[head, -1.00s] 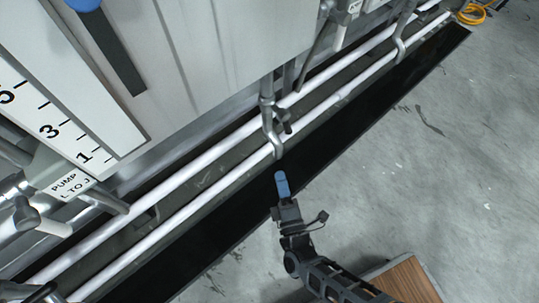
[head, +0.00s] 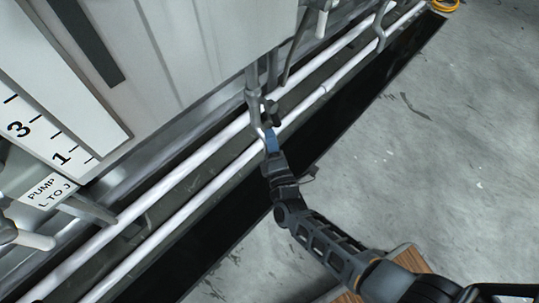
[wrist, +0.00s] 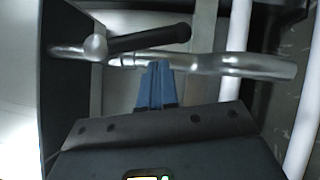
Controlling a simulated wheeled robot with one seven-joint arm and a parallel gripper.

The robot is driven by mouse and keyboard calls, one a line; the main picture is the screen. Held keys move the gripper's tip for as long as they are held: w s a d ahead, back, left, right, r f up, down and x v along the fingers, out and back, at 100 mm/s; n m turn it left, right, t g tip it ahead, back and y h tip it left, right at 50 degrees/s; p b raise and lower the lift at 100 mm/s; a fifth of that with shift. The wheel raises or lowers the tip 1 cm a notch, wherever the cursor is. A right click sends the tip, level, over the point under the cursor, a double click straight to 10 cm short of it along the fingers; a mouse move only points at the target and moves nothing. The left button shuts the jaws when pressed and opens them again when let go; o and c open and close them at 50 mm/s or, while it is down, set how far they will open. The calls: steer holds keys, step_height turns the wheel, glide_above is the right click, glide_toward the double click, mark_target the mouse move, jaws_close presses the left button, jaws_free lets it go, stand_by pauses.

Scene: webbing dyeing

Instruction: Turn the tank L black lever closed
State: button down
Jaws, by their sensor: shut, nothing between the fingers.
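The black lever (wrist: 150,38) shows in the wrist view on a metal pipe (wrist: 245,64), angled a little above the pipe's line and just beyond my fingertips. In the head view the lever (head: 271,110) is a small dark piece on the drain pipe of the grey tank (head: 190,50). My gripper (wrist: 157,72) is shut and empty, its blue fingers together. The tips are at the pipe, below the lever in the wrist view; I cannot tell whether they touch it. In the head view my gripper (head: 271,142) reaches the pipe's lower part.
Two long white pipes (head: 175,217) run along the tank's foot beside a black floor strip (head: 335,120). A "PUMP L TO J" label (head: 47,190) and a number scale (head: 40,120) are at left.

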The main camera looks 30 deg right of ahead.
steer(key=shift+w+d+r, duration=0.25)
steer(key=shift+w+d, duration=0.2)
steer(key=shift+d, duration=0.3)
